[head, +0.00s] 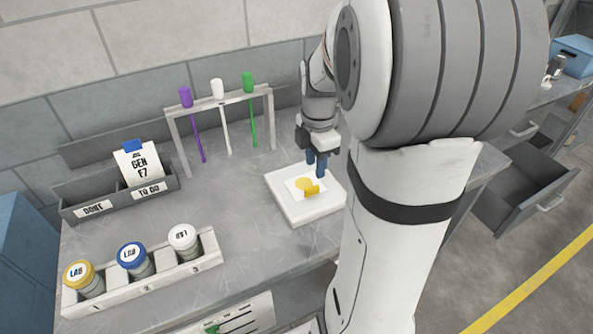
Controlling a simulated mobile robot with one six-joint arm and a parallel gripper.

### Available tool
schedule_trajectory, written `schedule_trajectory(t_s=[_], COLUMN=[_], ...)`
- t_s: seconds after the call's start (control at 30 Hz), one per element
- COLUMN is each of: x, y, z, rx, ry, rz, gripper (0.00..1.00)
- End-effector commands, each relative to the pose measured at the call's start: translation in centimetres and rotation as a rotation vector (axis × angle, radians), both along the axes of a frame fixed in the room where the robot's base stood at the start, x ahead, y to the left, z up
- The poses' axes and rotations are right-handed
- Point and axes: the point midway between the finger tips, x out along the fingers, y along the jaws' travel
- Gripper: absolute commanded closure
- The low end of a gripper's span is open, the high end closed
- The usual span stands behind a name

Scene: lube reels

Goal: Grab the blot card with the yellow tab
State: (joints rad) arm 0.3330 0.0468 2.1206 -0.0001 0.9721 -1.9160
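The blot card (293,188) is white with a round yellow blot. Its yellow tab (313,190) stands at the card's right side. The card lies on a white square pad (288,207) on the bench. My gripper (316,167) points down just behind the card, with its dark blue fingers close above the pad. The fingers look close together, and the gap between them is too small to judge. Nothing shows held between them, and the yellow tab appears just in front of the fingertips.
A grey tray labelled DONE and TO DO (118,198) holds a card with a blue tab (138,162). A rack (180,150) holds purple, white and green dipsticks. Jars with yellow, blue and white lids stand in a holder (150,280) at front left. An open drawer (525,195) is right.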

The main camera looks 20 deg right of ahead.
Motion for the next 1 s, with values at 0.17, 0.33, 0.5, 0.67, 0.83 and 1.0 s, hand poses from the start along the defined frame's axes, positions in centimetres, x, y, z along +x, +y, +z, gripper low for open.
schedule_trajectory(t_s=[0.17, 0.33, 0.5, 0.67, 0.83, 1.0], x=[0.1, 0.1, 0.2, 0.3, 0.3, 0.3], y=[-0.1, 0.1, 0.4, 0.4, 0.4, 0.4], z=[-1.7, -3.6, -6.2, -7.7, -7.8, -7.8], rx=[0.002, 0.002, 0.002, 0.002, 0.001, 0.001], ry=[0.005, 0.005, 0.006, 0.004, 0.002, 0.002], rz=[0.021, 0.021, 0.020, 0.020, 0.020, 0.020], gripper=[0.66, 0.66, 0.66, 0.66, 0.66, 0.75])
